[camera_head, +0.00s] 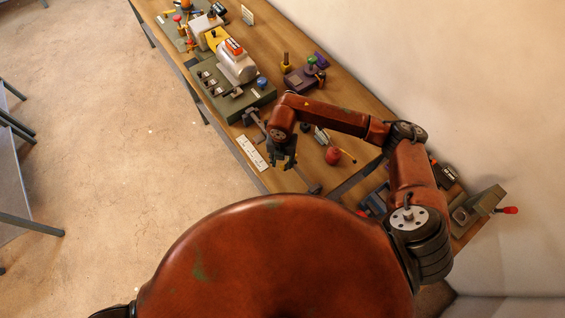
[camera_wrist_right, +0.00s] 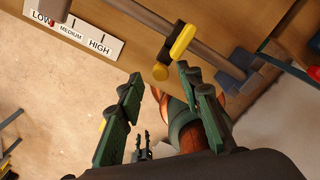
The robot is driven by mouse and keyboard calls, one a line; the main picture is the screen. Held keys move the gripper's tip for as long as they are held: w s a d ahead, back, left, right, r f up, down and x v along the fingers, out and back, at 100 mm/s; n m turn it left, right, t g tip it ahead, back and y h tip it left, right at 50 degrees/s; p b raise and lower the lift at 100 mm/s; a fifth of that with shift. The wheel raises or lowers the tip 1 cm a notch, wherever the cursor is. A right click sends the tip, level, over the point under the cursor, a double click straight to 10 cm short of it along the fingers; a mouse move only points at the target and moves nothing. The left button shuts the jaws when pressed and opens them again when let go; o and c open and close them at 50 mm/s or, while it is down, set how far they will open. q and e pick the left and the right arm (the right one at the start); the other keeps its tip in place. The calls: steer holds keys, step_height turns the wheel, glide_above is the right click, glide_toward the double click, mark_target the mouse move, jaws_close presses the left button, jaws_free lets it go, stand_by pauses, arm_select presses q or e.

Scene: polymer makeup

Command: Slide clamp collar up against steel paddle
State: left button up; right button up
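In the right wrist view, a dark collar with a yellow lever (camera_wrist_right: 180,40), which looks like the clamp collar, sits around a grey-brown rod (camera_wrist_right: 212,57). I cannot clearly pick out the steel paddle; a dark block (camera_wrist_right: 54,8) is cut off at the top left. My right gripper (camera_wrist_right: 158,78) is open and empty, its green fingers apart, just short of the collar. In the head view my right gripper (camera_head: 282,160) is over the bench's front edge and hides part of the rod.
A LOW/MEDIUM/HIGH strip (camera_head: 252,153) lies along the bench edge. A grey-green machine base (camera_head: 243,102) stands further up the bench. A red round object (camera_head: 333,156) is right of my gripper. Open floor (camera_head: 150,160) lies left of the bench.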

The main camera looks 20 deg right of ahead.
steer(key=shift+f, duration=0.95)
steer(key=shift+c, duration=0.3)
jaws_close()
